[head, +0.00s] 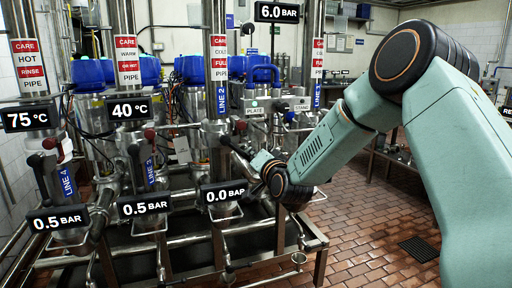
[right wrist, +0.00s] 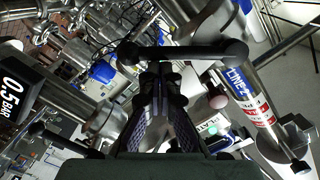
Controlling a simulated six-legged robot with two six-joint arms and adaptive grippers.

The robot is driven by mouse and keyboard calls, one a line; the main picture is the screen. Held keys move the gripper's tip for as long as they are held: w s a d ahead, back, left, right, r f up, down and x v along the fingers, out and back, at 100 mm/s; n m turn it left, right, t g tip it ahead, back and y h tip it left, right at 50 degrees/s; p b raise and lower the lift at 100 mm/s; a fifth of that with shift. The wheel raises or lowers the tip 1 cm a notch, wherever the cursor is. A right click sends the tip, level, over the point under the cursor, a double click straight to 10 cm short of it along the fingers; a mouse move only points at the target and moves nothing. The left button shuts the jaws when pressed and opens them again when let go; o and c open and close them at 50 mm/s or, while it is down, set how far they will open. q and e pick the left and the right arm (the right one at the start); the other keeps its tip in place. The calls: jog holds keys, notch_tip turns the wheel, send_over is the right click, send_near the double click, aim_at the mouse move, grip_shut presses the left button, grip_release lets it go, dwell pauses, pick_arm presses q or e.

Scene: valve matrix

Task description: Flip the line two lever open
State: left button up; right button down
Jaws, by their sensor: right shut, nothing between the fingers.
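The line two pipe (head: 218,60) stands upright in the middle of the head view, with a blue LINE 2 label (head: 221,98). The label also shows at the right of the right wrist view (right wrist: 236,82). A black lever (head: 226,141) sits low by this pipe. In the right wrist view a black bar (right wrist: 205,52), which looks like this lever, lies across just beyond my fingertips. My right gripper (right wrist: 160,75) is shut and empty, its fingers close to the bar; I cannot tell whether they touch. In the head view my right gripper (head: 238,150) is small and partly hidden. My left gripper is out of view.
A 0.0 BAR display (head: 223,194) hangs below the line two lever. Other black levers (head: 38,162) and red knobs (head: 240,126) stand on the neighbouring pipes. A PLATE sign (head: 254,111) is right of line two. Brick floor (head: 365,225) is open at the right.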

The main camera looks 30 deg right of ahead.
jog(key=w+a+f+m+b, duration=0.1)
jog(key=a+f+m+b, duration=0.3)
jog(key=m+b, duration=0.3)
jog(key=shift+a+m+b, duration=0.4)
jog(key=shift+a+b, duration=0.2)
jog(key=shift+b, duration=0.5)
jog(key=shift+w, duration=0.15)
jog(key=shift+d, duration=0.1)
